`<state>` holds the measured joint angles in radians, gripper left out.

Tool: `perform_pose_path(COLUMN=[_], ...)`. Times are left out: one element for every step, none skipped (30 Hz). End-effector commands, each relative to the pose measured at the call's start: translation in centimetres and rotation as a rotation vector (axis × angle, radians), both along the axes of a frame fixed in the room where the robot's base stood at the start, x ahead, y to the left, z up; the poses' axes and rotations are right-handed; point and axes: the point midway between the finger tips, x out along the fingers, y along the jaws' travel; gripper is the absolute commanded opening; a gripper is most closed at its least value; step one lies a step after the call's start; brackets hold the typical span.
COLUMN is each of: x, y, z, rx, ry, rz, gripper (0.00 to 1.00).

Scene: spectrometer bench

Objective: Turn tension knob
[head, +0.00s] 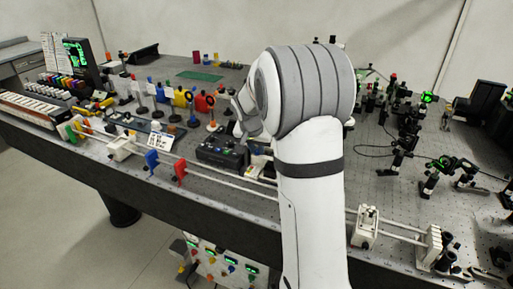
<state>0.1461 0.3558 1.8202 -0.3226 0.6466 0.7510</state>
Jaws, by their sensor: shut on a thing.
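My gripper (243,117) shows only in part in the head view, at the left side of my arm's grey wrist, over the middle of the bench. It is shut on the tension knob, but its fingertips and the knob are too small and covered to make out. My arm hides much of the bench behind it. A black box (222,153) with knobs or buttons on top stands just below and left of my gripper.
A long rail (232,181) runs along the front edge, with blue (152,161) and red (180,172) holders and a white carriage (364,228). Optics on posts (211,112) stand close left of my gripper. More mounts (437,170) fill the right side.

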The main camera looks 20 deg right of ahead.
Motion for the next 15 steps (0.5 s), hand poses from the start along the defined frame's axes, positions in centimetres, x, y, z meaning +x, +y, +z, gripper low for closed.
perform_pose_path(x=[-0.03,-0.04,-0.05,-0.06,-0.09,-0.13,-0.14,-0.14,-0.17,-0.18,-0.17,-0.18,-0.2,-0.22,-0.22], y=[-0.05,-0.07,-0.1,-0.14,-0.17,-0.2,-0.22,-0.23,-0.26,-0.32,-0.36,-0.42,-0.44,-0.47,-0.5], z=[0.11,0.12,0.13,0.14,0.13,0.13,0.14,0.15,0.15,0.17,0.18,0.17,0.15,0.13,0.09], rx=[0.0,0.0,0.001,0.0,0.0,0.0,0.0,0.001,0.001,0.001,0.001,0.002,0.001,0.001,0.002], ry=[-0.001,0.0,-0.002,-0.001,-0.001,0.0,0.0,-0.001,-0.001,-0.001,-0.002,-0.003,-0.002,-0.002,-0.003], rz=[0.017,0.033,0.053,0.071,0.09,0.119,0.143,0.166,0.202,0.228,0.255,0.291,0.319,0.348,0.385], gripper=[0.0,0.0,0.0,0.0,0.0,0.0,0.0,0.0,0.0,0.0,0.0,0.0,0.0,0.0,0.0])
